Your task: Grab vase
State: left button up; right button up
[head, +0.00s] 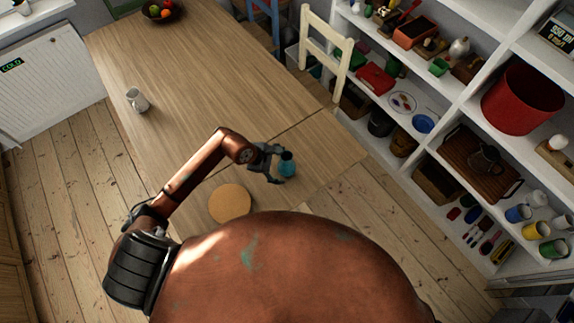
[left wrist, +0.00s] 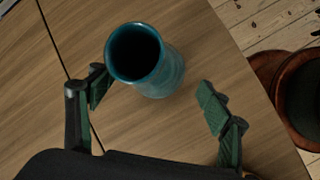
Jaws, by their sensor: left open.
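A teal vase (head: 288,166) stands upright on the near right part of the wooden table (head: 190,75). My left gripper (head: 279,165) reaches it from the left, with its fingers around the vase's near side. In the left wrist view the vase (left wrist: 146,62) shows its dark round mouth and lies ahead of the open fingers (left wrist: 152,98). A gap shows between the vase and the right finger; the left finger is close to the vase, and I cannot tell whether it touches. My right gripper is not in view.
A round tan board (head: 230,203) lies near the table's front edge. A cream chair (head: 325,45) and loaded shelves (head: 465,90) stand to the right.

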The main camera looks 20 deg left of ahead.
aim_at(287, 167)
pick_arm(q)
jog(key=shift+w+x, duration=0.25)
jog(key=shift+x, duration=1.7)
jog(key=shift+r, duration=0.1)
jog(key=shift+c, duration=0.4)
jog(key=c, duration=1.4)
